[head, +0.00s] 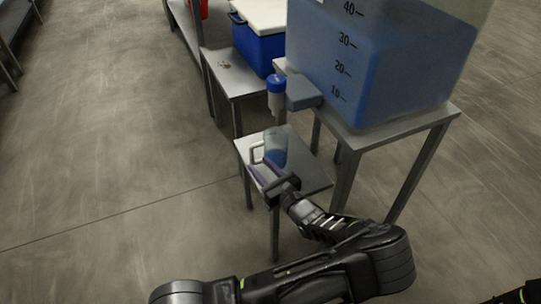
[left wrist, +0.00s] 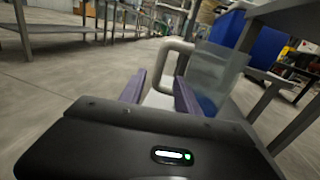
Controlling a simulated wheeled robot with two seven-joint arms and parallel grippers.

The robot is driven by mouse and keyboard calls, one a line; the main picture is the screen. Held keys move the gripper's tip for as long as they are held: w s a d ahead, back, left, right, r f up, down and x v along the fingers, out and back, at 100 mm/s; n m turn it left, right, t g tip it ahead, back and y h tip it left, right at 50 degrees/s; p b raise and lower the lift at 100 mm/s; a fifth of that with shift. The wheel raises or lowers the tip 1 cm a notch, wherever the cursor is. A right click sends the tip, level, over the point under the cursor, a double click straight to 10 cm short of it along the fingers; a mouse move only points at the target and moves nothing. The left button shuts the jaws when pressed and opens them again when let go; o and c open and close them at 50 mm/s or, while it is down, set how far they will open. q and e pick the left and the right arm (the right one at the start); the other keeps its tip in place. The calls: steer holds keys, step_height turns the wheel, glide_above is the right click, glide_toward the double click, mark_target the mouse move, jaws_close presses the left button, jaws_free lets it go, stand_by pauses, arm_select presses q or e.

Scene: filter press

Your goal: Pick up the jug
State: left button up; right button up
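The jug (head: 276,150) is a clear vessel with a pale handle and blue at its bottom. It stands upright on a small metal table (head: 312,172), below the tap of a large tank. My left gripper (head: 264,173) is open at the near side of the jug, its purple fingers pointing towards the handle. In the left wrist view the fingers (left wrist: 160,93) are spread, with the handle (left wrist: 170,62) ahead between them and the jug (left wrist: 222,68) to the right. I cannot tell whether the fingers touch the handle. My right gripper is not in view.
A large tank of blue liquid (head: 375,55) stands on a taller table (head: 420,118) at the right. Its filter housing (head: 276,85) hangs above the jug. A blue cooler (head: 258,45) stands on a table behind.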

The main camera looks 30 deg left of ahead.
arm_select(q)
steer(key=shift+b+x, duration=0.35)
steer(key=shift+x, duration=0.75)
steer(key=shift+a, duration=0.25)
steer(key=b+x, duration=0.2)
steer(key=x, duration=0.3)
steer(key=shift+a+f, duration=0.1)
jaws_close()
stand_by(1.1)
